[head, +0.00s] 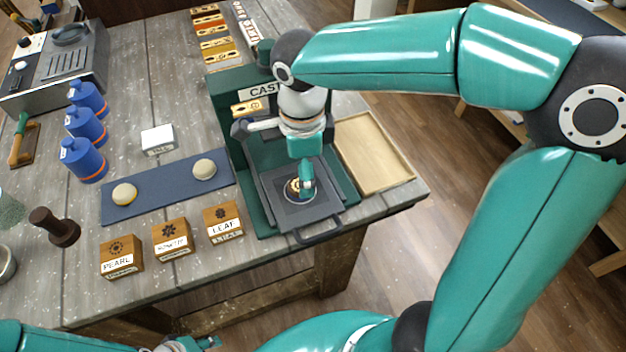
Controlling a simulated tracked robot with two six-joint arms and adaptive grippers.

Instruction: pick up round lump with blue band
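Two pale round lumps lie on a dark blue mat (165,187) on the grey table. The left lump (124,194) shows a yellow patch at its lower side. The right lump (204,169) looks plain beige; I cannot make out a blue band on either. My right gripper (306,185) points down over the dark tray of the green casting stand (240,150), right of both lumps. A small gold ornament (292,187) shows at its fingertips; I cannot tell whether it is gripped. My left gripper (207,343) is partly visible at the bottom edge, apart from the lumps.
Wooden blocks marked PEARL (120,258), ROSETTE (173,240) and LEAF (223,222) stand in front of the mat. Several blue bottles (83,160) stand left of it, and a white block (158,140) behind. An empty wooden tray (372,150) lies right of the stand.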

